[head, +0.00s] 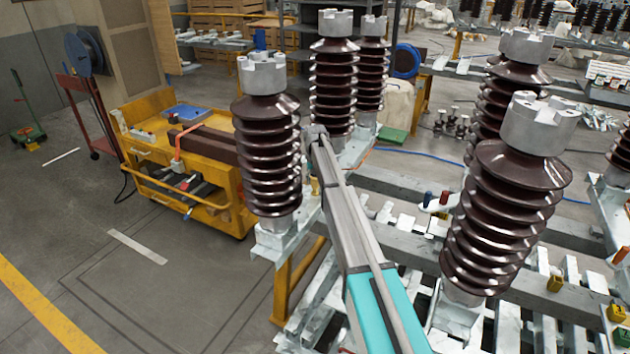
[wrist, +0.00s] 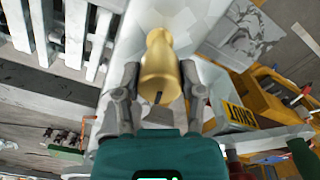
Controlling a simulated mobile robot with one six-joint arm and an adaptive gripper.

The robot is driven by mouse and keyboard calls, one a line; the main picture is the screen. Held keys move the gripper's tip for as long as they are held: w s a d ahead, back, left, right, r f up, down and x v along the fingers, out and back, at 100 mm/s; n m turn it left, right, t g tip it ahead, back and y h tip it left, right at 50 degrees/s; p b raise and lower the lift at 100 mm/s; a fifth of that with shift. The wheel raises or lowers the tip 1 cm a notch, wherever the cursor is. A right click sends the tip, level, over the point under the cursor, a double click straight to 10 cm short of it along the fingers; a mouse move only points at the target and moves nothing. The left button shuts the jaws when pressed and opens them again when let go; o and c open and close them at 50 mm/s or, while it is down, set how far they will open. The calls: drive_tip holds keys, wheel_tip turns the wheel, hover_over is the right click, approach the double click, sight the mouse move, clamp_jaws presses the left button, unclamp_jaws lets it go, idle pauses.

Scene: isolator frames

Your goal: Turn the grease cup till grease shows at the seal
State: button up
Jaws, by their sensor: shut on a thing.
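The brass grease cup (wrist: 160,60) shows in the wrist view, with a rounded narrower top end and a wider lower body bearing a dark slot. My gripper (wrist: 158,82) is shut on its wider body, one dark finger on each side. The cup stands against a pale metal part of the frame. In the head view my arm reaches to the base area between the dark brown insulators, and its gripper is mostly hidden there. I cannot make out the seal or any grease on it.
A brown ribbed insulator (head: 268,150) stands close left of my arm, another (head: 510,205) to the right. Galvanised frame beams (head: 400,190) lie around. A yellow cart (head: 200,170) with tools stands at left. The grey floor (head: 150,290) at front left is open.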

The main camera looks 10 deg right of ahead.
drive_tip(key=m, duration=0.3)
drive_tip(key=shift+w+m, duration=0.1)
drive_tip(key=shift+m, duration=2.1)
drive_tip(key=o, duration=1.2)
drive_tip(key=shift+c, duration=0.2)
drive_tip(key=shift+n, duration=0.3)
